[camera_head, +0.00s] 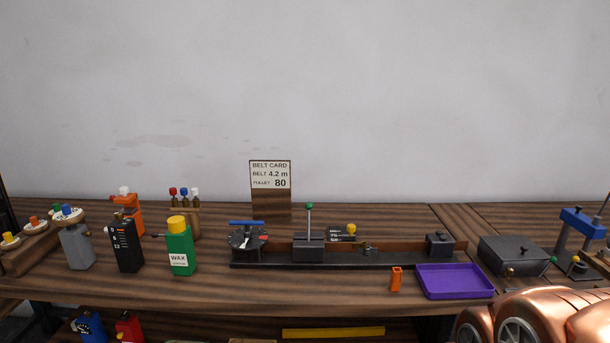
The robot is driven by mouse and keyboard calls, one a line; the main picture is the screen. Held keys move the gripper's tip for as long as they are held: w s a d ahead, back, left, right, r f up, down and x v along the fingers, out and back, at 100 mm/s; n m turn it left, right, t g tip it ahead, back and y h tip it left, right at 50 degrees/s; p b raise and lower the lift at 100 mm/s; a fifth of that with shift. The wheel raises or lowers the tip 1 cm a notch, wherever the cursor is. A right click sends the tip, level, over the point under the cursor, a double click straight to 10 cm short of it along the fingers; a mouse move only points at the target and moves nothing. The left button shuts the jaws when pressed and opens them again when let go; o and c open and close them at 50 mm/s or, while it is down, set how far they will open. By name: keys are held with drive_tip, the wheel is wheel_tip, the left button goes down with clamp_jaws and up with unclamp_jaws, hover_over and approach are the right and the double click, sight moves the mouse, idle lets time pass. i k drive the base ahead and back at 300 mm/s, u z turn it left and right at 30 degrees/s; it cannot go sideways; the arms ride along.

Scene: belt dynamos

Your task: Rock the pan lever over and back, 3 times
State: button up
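A long dark bench device (395,261) lies on the wooden worktop. An upright thin lever with a green knob (309,206) stands on a dark block (308,247) near its middle. No label marks it as the pan lever. My gripper does not show.
A purple tray (455,282) and an orange piece (396,279) stand in front of the device. A green wax bottle (179,250) and black container (125,245) stand left. A belt card (270,175) stands behind. Worktop (290,288) is clear at the front middle.

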sight(554, 259)
drive_tip(key=u, duration=0.05)
drive_tip(key=k, duration=0.5)
drive_tip(key=z, duration=0.95)
drive_tip(key=i, duration=1.4)
drive_tip(key=u, duration=0.9)
